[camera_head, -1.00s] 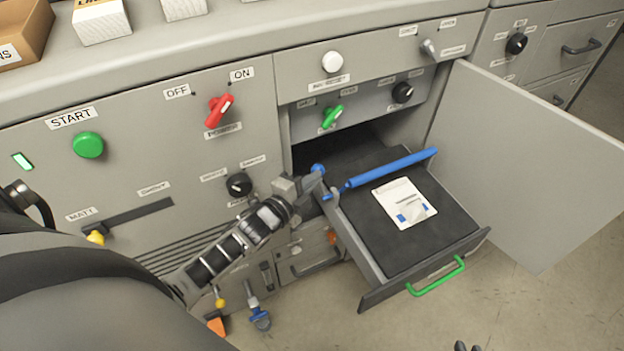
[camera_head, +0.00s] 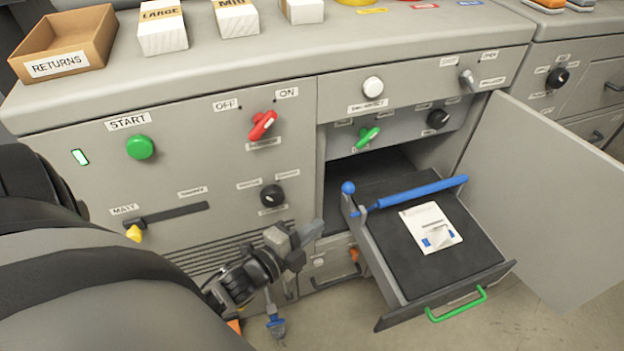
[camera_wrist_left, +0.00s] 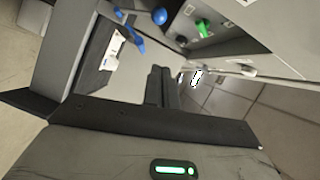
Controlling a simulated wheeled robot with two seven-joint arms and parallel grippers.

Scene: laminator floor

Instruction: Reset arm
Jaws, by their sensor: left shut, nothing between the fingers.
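My left gripper (camera_head: 312,233) is shut and empty. It is in front of the laminator cabinet, just left of the pulled-out drawer (camera_head: 462,292), and looks apart from it. In the left wrist view its dark fingers (camera_wrist_left: 160,86) are together with nothing between them. My left arm comes in from the lower left and hides part of the cabinet's lower front. My right gripper is not in view.
The drawer has a black bed, a white card (camera_head: 430,228), a blue bar (camera_head: 415,192) and a green handle (camera_head: 456,304). An open door (camera_head: 560,190) stands at its right. A returns box (camera_head: 66,44) and white boxes sit on top. Floor is clear at lower right.

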